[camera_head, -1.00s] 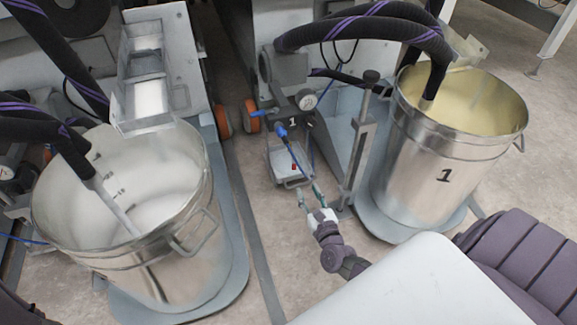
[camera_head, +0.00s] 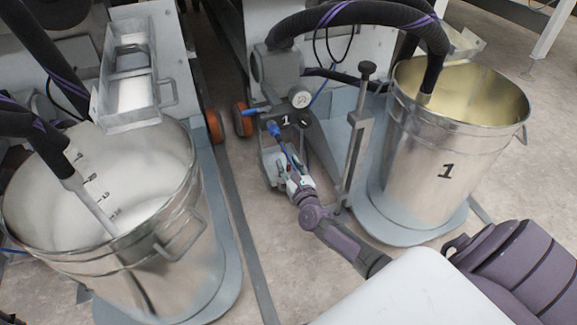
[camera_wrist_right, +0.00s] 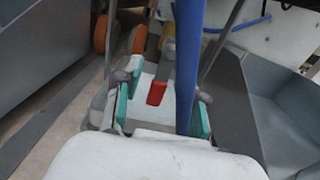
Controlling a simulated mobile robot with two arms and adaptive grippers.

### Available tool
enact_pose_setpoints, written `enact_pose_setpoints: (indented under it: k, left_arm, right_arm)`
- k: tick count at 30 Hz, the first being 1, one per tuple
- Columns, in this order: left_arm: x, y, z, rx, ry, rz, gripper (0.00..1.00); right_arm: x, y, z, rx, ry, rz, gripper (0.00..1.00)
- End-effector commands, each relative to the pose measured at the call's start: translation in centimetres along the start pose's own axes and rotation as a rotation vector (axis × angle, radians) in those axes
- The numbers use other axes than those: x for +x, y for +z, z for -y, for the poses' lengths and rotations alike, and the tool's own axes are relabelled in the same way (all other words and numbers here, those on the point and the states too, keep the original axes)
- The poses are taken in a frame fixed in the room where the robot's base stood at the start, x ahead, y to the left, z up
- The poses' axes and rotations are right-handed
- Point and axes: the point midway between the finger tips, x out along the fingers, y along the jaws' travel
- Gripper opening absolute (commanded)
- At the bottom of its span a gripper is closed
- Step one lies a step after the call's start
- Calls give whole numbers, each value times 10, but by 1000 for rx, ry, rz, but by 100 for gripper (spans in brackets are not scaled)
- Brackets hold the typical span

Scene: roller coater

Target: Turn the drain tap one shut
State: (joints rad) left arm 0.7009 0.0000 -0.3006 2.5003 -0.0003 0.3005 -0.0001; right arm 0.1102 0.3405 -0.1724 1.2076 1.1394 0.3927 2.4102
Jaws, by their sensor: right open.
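A small red lever (camera_wrist_right: 156,93) shows in the right wrist view, between my fingers and in front of a pale surface. It looks like the handle of drain tap one, but I cannot be sure. My right gripper (camera_wrist_right: 162,112) is open, with one teal-padded finger on each side of the lever and no clear contact. In the head view my right gripper (camera_head: 286,170) is low at the pump unit marked 1 and hides the lever. A blue hose (camera_wrist_right: 188,60) runs down close beside the right finger. My left gripper is not in view.
A blue-handled valve (camera_head: 257,110) and a gauge (camera_head: 300,98) sit above my gripper. An upright post (camera_head: 356,135) stands just right of it, beside steel bucket 1 (camera_head: 432,165). Another bucket (camera_head: 185,235) of white liquid stands left.

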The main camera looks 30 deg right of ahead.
Motion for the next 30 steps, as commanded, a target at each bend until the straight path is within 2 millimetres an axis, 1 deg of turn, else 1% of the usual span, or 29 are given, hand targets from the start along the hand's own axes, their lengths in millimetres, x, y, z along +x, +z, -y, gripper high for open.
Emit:
enact_pose_setpoints:
  k: [2, 6, 9, 20, 26, 30]
  left_arm:
    - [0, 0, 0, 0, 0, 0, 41]
    - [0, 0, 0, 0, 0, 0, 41]
    - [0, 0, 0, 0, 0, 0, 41]
    - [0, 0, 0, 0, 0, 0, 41]
    - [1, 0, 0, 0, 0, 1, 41]
    - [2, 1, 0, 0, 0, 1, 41]
  right_arm:
    - [0, 0, 0, 0, 0, 0, 39]
    - [0, 0, 0, 0, 0, 0, 16]
    - [0, 0, 0, 0, 0, 0, 0]
    - [0, 0, 1, -21, 0, 0, 0]
    - [0, 0, 4, -105, -1, 0, 0]
    - [0, 0, 6, -209, 0, -1, 0]
